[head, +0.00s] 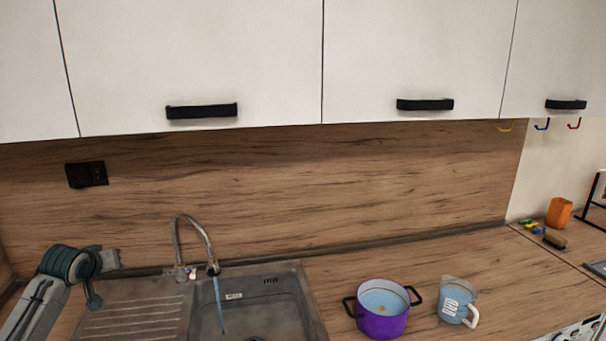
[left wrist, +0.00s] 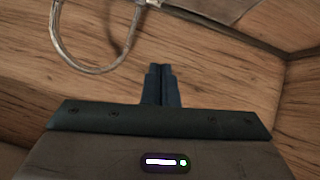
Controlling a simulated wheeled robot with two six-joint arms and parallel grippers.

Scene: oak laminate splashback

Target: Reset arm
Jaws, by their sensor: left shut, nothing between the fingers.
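My left arm (head: 40,305) comes in at the lower left of the head view, folded over the left end of the draining board. In the left wrist view my left gripper (left wrist: 161,72) has its two dark fingers together, with nothing between them. The fingers stand out against the wood splashback (left wrist: 220,90), and the curved tap (left wrist: 95,68) shows at upper left. I cannot make out the fingertips clearly in the head view. My right arm and gripper are not in view.
The sink (head: 265,290) has a tap (head: 190,225) with a blue stream below it. A purple pot (head: 382,322) and a measuring jug (head: 455,300) stand on the counter to its right. An orange cup (head: 558,212) is farther right. White cupboards (head: 200,60) hang above.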

